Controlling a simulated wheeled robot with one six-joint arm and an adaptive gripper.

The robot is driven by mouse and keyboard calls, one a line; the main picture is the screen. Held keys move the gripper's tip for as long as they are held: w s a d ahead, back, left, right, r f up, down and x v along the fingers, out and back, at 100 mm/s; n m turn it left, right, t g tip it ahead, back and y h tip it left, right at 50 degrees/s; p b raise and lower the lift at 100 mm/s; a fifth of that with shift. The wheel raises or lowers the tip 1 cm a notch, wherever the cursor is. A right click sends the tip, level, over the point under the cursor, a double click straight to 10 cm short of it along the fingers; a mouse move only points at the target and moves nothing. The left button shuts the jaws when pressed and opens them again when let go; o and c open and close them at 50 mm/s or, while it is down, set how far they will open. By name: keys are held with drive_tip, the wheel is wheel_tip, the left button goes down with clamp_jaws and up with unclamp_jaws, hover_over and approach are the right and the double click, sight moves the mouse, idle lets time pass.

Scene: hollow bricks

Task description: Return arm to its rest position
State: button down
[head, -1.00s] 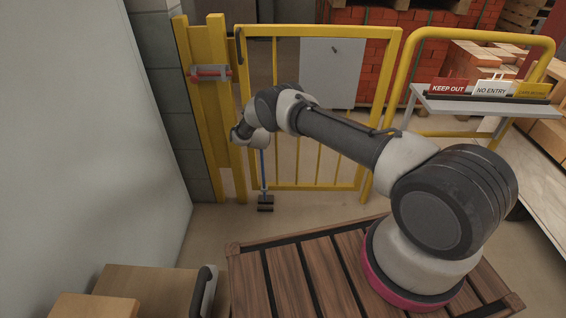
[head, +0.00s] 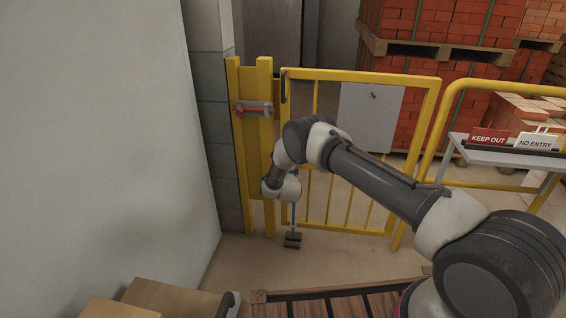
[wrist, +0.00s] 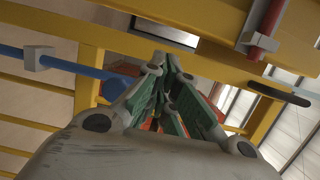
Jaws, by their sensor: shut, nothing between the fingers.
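My arm reaches from the lower right toward the yellow gate (head: 360,75), bent with its wrist hanging low in front of the gate's left side. In the head view the fingers are hidden behind my wrist. In the wrist view my gripper (wrist: 165,75) shows with its green-lined fingers drawn together and nothing between them. A blue rod (wrist: 85,70) passes to the left of the fingers there; I cannot tell whether they touch. A red and silver latch (head: 253,108) is on the yellow post (head: 265,150) left of the gate.
A pale wall (head: 110,130) closes off the left. Cardboard boxes (head: 165,298) and a wooden slatted top (head: 330,303) are in front. A yellow rail (head: 490,84) and a sign table (head: 480,152) stand right. Pallets of red bricks (head: 450,30) are behind the gate.

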drive_tip(key=s+a+f+n+g+y, duration=0.2)
drive_tip(key=s+f+n+g, duration=0.55)
drive_tip(key=s+f, duration=0.5)
drive_tip(key=s+n+g, duration=0.4)
drive_tip(key=s+d+r+n+g, duration=0.2)
drive_tip(key=s+d+r, duration=0.4)
drive_tip(key=r, duration=0.4)
drive_tip(key=s+d+r+n+g+h, duration=0.1)
drive_tip(key=s+d+r+n+g, duration=0.2)
drive_tip(key=s+r, duration=0.55)
drive_tip(key=s+d+r+n+g, duration=0.2)
drive_tip(key=s+d+r, duration=0.35)
drive_tip(key=r, duration=0.65)
drive_tip(key=s+d+r+t, duration=0.1)
drive_tip(key=s+d+r, duration=0.4)
drive_tip(key=s+r, duration=0.2)
drive_tip(key=s+d+r+t, duration=0.2)
drive_tip(key=s+d+r, duration=0.3)
drive_tip(key=s+r, duration=0.3)
drive_tip(key=s+d+r+t+h, duration=0.1)
drive_tip(key=s+d+r+t, duration=0.1)
drive_tip(key=s+d+r, duration=0.3)
drive_tip(key=s+r, duration=0.3)
drive_tip(key=s, duration=0.2)
drive_tip(key=shift+d, duration=0.25)
